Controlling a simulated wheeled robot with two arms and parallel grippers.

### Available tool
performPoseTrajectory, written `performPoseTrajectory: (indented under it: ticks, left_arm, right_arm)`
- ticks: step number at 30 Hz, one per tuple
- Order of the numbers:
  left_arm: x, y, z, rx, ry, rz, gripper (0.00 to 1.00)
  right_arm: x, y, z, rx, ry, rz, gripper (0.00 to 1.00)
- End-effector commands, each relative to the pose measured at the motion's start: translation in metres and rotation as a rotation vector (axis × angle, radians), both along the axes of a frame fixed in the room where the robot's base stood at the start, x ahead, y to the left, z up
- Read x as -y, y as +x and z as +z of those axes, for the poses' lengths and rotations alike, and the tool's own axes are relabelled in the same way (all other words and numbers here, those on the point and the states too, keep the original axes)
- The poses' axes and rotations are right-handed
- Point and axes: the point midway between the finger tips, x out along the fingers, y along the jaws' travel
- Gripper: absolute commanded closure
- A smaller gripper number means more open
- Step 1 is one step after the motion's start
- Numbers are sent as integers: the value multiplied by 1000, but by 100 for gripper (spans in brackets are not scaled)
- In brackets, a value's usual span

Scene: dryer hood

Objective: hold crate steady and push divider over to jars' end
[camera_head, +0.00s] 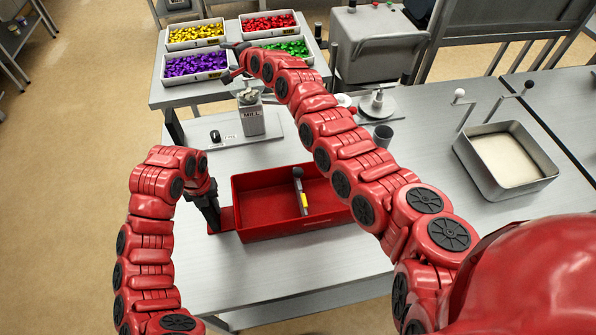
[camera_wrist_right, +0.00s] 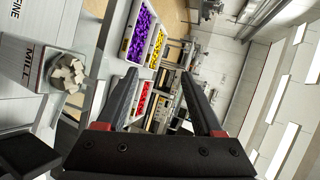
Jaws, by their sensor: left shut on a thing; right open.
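The red crate (camera_head: 262,222) sits on the metal table. A thin grey divider with a dark top and a yellow patch (camera_head: 303,200) stands across its inside, right of the middle of the visible part. My left gripper (camera_head: 213,218) is shut at the crate's left end, on its red end tab. My right gripper (camera_head: 232,62) is open and empty, far from the crate, near the candy bins; its spread fingers also show in the right wrist view (camera_wrist_right: 158,85). I see no jars; my right arm covers the crate's right end.
Bins of purple (camera_head: 195,67), yellow (camera_head: 196,34), red (camera_head: 269,24) and green candy (camera_head: 290,49) stand on the back table. A mill (camera_head: 251,120) stands behind the crate. A deep metal tray (camera_head: 505,160) is at right. The table in front of the crate is clear.

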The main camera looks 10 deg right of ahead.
Motion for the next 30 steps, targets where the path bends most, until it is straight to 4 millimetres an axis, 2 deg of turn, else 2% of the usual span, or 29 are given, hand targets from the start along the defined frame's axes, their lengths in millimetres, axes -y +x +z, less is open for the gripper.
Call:
performPoseTrajectory:
  ticks: [3,5,6,8,10,15,18,23,26,30]
  left_arm:
    - [0,-1,-2,-3,0,-1,100]
    - [0,-1,-2,-4,0,-1,100]
    - [0,-1,-2,-3,0,-1,100]
    - [0,-1,-2,-4,0,-1,100]
    - [0,-1,-2,-4,0,-1,100]
    - [0,-1,-2,-3,0,-1,100]
    - [0,-1,-2,-3,0,-1,100]
    - [0,-1,-2,-3,0,0,100]
    - [0,-1,-2,-4,0,0,100]
    - [0,-1,-2,-4,0,0,100]
  right_arm:
    - [-10,-36,-18,-272,-37,59,31]
    - [-6,-63,-31,-428,-73,66,31]
    - [0,-85,-43,-537,-105,61,31]
    - [14,-116,-54,-688,-153,35,31]
    - [37,-154,-67,-858,-219,-16,31]
    - [92,-229,-76,-1158,-353,-169,31]
    - [112,-256,-75,-1255,-399,-234,31]
    - [125,-274,-80,-1315,-429,-279,31]
    - [126,-277,-93,-1318,-431,-280,31]
    - [126,-283,-123,-1320,-427,-279,31]
